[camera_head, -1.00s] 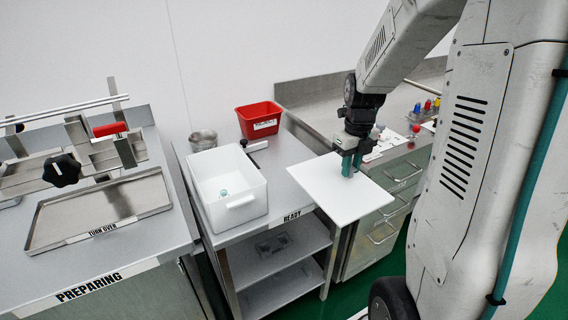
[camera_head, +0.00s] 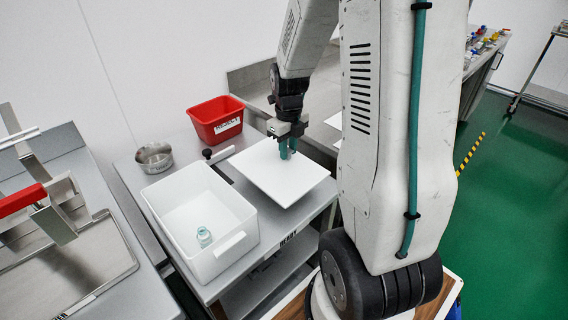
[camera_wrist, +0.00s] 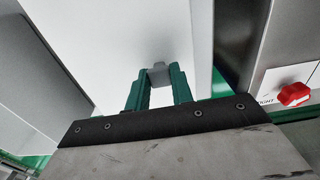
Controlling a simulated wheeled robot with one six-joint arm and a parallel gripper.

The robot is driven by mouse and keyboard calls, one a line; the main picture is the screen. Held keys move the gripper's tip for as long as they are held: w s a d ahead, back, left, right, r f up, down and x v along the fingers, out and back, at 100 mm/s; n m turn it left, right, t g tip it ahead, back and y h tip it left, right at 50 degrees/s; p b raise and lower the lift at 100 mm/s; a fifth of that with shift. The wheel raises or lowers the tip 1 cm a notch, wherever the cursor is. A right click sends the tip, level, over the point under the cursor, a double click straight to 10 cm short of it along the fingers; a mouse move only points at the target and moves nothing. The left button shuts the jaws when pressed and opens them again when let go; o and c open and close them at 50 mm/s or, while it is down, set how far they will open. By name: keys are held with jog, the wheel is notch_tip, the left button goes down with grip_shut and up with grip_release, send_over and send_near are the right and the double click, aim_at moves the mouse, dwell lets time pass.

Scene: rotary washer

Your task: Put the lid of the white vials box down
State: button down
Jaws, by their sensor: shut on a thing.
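The lid (camera_head: 270,176) is a flat white square panel in the head view, just right of the white vials box. It lies level above or on the right part of the READY table; I cannot tell whether it touches. My gripper (camera_head: 287,148) is shut on the lid's small grey knob, which shows in the wrist view (camera_wrist: 158,74) between two teal fingers. The lid fills the middle of the wrist view (camera_wrist: 130,35). The white vials box (camera_head: 243,245) stands open on the table with a clear vial (camera_head: 204,236) inside.
A red bin (camera_head: 214,120) and a round metal bowl (camera_head: 154,157) stand behind the box. A dark-handled clamp (camera_head: 208,154) lies between bin and lid. A metal tray (camera_head: 60,280) is at left. A red knob (camera_wrist: 294,94) shows in the wrist view.

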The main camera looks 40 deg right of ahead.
aim_at(288, 161)
jog(key=shift+f, duration=2.4)
jog(key=shift+f, duration=0.1)
jog(key=c, duration=1.2)
grip_release()
